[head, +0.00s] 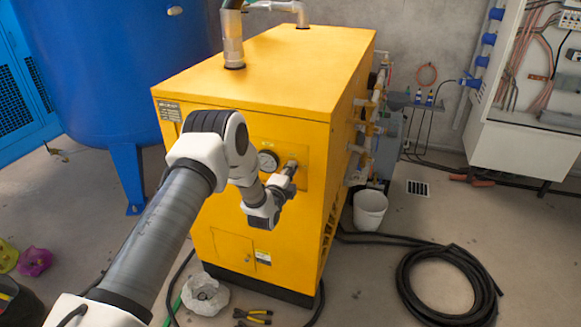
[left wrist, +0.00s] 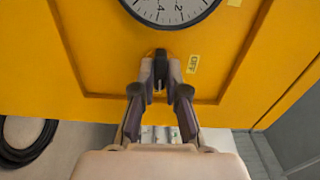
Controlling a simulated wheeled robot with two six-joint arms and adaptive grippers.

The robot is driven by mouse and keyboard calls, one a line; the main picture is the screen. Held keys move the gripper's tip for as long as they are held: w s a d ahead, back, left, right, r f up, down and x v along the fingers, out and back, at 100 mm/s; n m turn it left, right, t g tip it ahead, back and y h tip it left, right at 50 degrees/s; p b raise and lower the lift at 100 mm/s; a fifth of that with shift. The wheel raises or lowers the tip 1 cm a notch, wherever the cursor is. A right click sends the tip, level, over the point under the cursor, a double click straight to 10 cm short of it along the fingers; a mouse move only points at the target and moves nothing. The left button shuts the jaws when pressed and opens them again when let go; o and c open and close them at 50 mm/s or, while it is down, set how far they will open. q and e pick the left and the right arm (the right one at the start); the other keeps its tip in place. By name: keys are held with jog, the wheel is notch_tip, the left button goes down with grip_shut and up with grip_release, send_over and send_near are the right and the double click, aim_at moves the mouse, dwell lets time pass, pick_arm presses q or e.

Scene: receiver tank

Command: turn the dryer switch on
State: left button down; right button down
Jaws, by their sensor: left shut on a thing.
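The yellow dryer (head: 270,75) stands in the middle of the head view. My left gripper (head: 290,168) is at its front panel, to the right of a round gauge (head: 268,160). In the left wrist view my left gripper (left wrist: 160,88) is shut on the dark switch knob (left wrist: 160,66), one finger on each side. The knob points up and down in that view. A small OFF label (left wrist: 193,64) lies to its right, with its text turned sideways. The gauge's dial (left wrist: 170,8) shows at the top edge. My fingers hide part of the knob. My right gripper is not in view.
A blue tank (head: 130,60) stands at the left. Pipes and valves (head: 365,125) line the dryer's right side. A white bucket (head: 370,208), a coiled black hose (head: 440,285) and pliers (head: 253,316) are on the floor. An open electrical cabinet (head: 525,140) is at the right.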

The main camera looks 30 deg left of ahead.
pick_arm(q)
jog(key=shift+m, duration=0.3)
jog(key=c, duration=1.2)
grip_release()
jog(key=v, duration=1.2)
